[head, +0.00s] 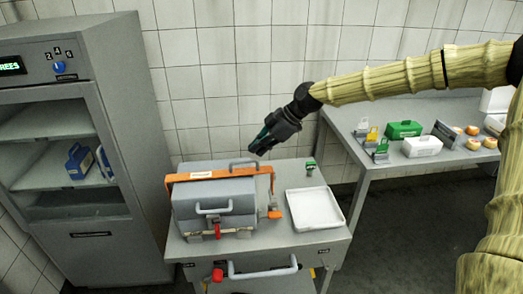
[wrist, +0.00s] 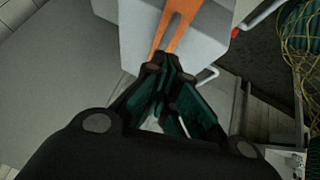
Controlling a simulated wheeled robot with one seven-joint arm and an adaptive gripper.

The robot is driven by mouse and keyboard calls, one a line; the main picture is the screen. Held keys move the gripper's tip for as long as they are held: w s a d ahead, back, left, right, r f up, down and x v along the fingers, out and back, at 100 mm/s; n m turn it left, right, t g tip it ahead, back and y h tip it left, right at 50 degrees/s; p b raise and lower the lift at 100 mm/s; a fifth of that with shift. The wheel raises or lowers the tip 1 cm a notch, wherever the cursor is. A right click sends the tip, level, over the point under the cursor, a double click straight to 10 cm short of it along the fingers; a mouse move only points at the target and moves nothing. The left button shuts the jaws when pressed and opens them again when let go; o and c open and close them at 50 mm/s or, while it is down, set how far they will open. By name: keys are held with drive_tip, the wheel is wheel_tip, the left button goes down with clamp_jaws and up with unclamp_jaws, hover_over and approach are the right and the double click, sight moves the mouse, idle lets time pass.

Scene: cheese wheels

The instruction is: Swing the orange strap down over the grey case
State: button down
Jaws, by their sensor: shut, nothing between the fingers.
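The grey case (head: 215,198) sits on the left of a grey cart, with a pale handle on its front. The orange strap (head: 222,173) runs across the case's upper back part and bends down its right side to an orange end piece (head: 274,214). A pale label is on the strap's left part. My gripper (head: 256,149) is shut and empty, above the case's back right, apart from the strap in the head view. In the wrist view, part of the strap (wrist: 178,22) shows just beyond the shut fingertips (wrist: 160,68); I cannot tell the gap there.
A white tray (head: 315,208) lies right of the case, with a small green-topped item (head: 310,168) behind it. A tall grey cabinet (head: 120,120) stands left. A side table (head: 375,158) with boxes and cheese stands right. A red latch (head: 217,231) is on the case front.

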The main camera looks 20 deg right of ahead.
drive_tip(key=b+v, duration=0.3)
drive_tip(key=v, duration=0.7)
drive_tip(key=shift+s+d, duration=0.2)
drive_tip(key=shift+d, duration=0.1)
